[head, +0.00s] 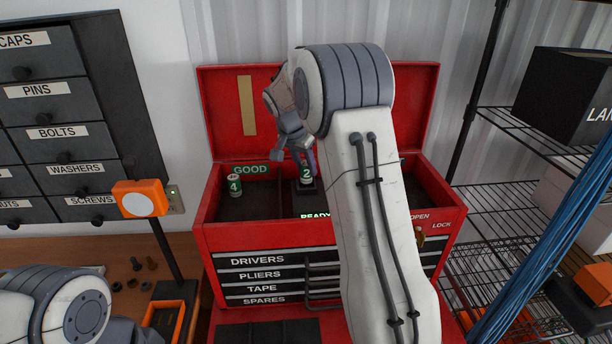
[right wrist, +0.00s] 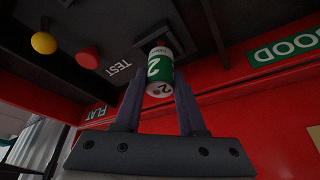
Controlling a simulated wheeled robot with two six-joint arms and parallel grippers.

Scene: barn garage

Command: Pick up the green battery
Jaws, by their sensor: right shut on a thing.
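A green and white battery marked 2 (head: 306,175) is upright in the middle part of the open red toolbox, at a dark block. In the right wrist view the battery (right wrist: 159,72) is between the fingertips of my right gripper (right wrist: 158,100), which is shut on it. Its far end is at a dark square pad by the TEST label; I cannot tell whether it touches. In the head view my right gripper (head: 303,160) comes down from above, partly hidden by my arm. Another green battery, marked 4 (head: 235,186), stands in the left compartment under the GOOD label. My left gripper is out of view.
The toolbox (head: 215,235) has a raised lid behind my right arm and labelled drawers in front. A yellow knob (right wrist: 44,43) and a red knob (right wrist: 88,57) are near the TEST pad. An orange device (head: 140,198) stands left of the toolbox. Wire shelves (head: 490,200) are on the right.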

